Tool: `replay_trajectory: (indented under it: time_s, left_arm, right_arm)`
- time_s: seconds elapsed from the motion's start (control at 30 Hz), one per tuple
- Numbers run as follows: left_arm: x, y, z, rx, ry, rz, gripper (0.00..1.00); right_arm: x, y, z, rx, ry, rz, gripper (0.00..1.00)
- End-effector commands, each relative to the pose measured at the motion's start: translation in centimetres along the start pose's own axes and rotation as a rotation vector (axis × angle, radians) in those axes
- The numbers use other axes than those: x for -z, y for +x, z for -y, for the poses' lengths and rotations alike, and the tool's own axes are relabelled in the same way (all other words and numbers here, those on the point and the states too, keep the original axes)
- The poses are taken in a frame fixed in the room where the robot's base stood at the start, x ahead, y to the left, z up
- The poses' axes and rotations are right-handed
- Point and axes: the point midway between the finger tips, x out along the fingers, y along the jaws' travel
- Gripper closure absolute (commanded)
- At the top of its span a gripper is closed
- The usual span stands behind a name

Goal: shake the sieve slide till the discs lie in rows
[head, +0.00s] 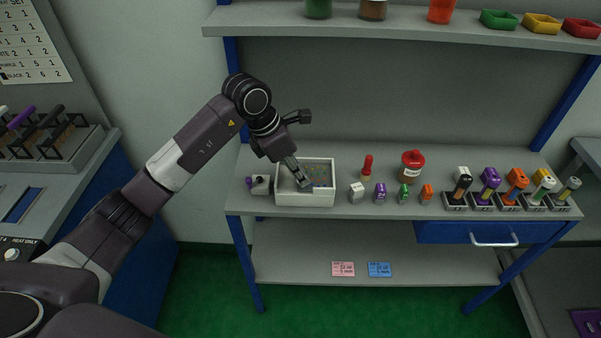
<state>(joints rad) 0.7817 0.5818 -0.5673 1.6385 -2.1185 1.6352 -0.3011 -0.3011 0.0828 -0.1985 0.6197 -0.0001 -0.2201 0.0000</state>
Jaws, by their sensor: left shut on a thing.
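A white open box (305,199) stands at the left end of the grey bench. Small coloured specks, which look like the discs (321,175), show on the grey surface inside it. I cannot tell whether they lie in rows. My left gripper (302,181) points down into the box at its left half. It is shut on a part of the sieve slide, which the fingers mostly hide. My right gripper is not in view.
A small white device (261,185) with a purple knob stands left of the box. A red-handled tool (367,167), a red-lidded jar (411,166) and several small coloured bottles stand to the right. A shelf (400,22) hangs above.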

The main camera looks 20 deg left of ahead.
Motion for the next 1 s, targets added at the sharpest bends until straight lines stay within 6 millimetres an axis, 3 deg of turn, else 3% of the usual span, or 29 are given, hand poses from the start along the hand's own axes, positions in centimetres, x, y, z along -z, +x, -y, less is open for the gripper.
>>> replay_trajectory:
  time_s: [0.2,0.47,0.5,0.63,1.0]
  left_arm:
    - [2.0,-0.7,-1.0,-0.004,0.0,-0.001,1.0]
    - [2.0,-0.9,-0.9,-0.002,0.0,0.001,1.0]
    - [2.0,-0.9,-0.9,-0.002,0.0,0.001,0.83]
    - [2.0,-0.9,-0.9,-0.002,0.0,0.001,0.69]
    - [2.0,-1.4,-1.0,-0.003,0.0,0.001,0.68]
  right_arm:
    - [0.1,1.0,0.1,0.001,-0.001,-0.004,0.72]
    - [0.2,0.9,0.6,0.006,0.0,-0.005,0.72]
    - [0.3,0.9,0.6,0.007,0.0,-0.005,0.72]
    - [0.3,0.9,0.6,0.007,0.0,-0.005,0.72]
    - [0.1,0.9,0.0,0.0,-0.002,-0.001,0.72]
